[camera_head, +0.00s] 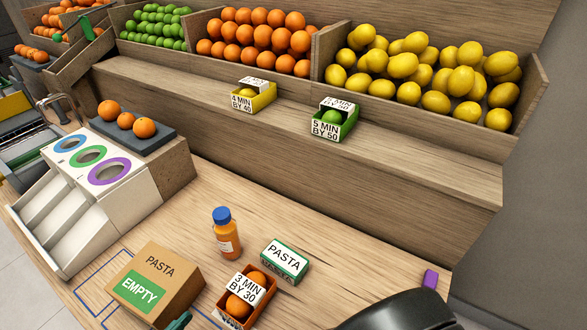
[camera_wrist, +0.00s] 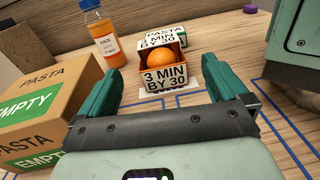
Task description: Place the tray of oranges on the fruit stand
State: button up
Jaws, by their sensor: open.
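The orange tray (camera_head: 232,318) labelled "3 MIN BY 30" holds two oranges and stands on the wooden counter at the front. In the wrist view the tray (camera_wrist: 180,60) lies ahead, between the lines of my two green fingers. My gripper (camera_wrist: 160,68) is open and empty; in the head view only a green finger part shows at the bottom edge. The wooden fruit stand (camera_head: 300,130) rises behind the counter. Its middle step holds a yellow tray (camera_head: 262,100) at the left and a green tray (camera_head: 345,125) at the right.
A cardboard PASTA box (camera_head: 155,285) stands left of the orange tray. A juice bottle (camera_head: 226,235) and a small PASTA box (camera_head: 285,260) stand behind it. The step is bare left of the yellow tray.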

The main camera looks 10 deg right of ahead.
jog(key=w+d+r+m+g+y, duration=0.25)
jog(key=r+m+g, duration=0.2)
jog(key=r, duration=0.35)
jog(key=w+d+r+m+g+y, duration=0.25)
jog(key=w+r+m+g, duration=0.2)
jog(key=r, duration=0.25)
jog(key=w+d+r+m+g+y, duration=0.25)
jog(key=r+m, duration=0.25)
jog(key=r, duration=0.3)
jog(key=s+d+r+m+t+y, duration=0.2)
jog(key=s+d+r+m, duration=0.1)
jog(key=d+r+m, duration=0.2)
jog(key=s+d+r+m+t+y, duration=0.3)
jog(key=d+r+m, duration=0.3)
jog(key=d+r, duration=0.4)
jog(key=shift+d+r+m+t+y, duration=0.3)
jog(key=shift+r+t+y, duration=0.05)
jog(key=shift+r, duration=0.3)
jog(key=shift+s, duration=0.1)
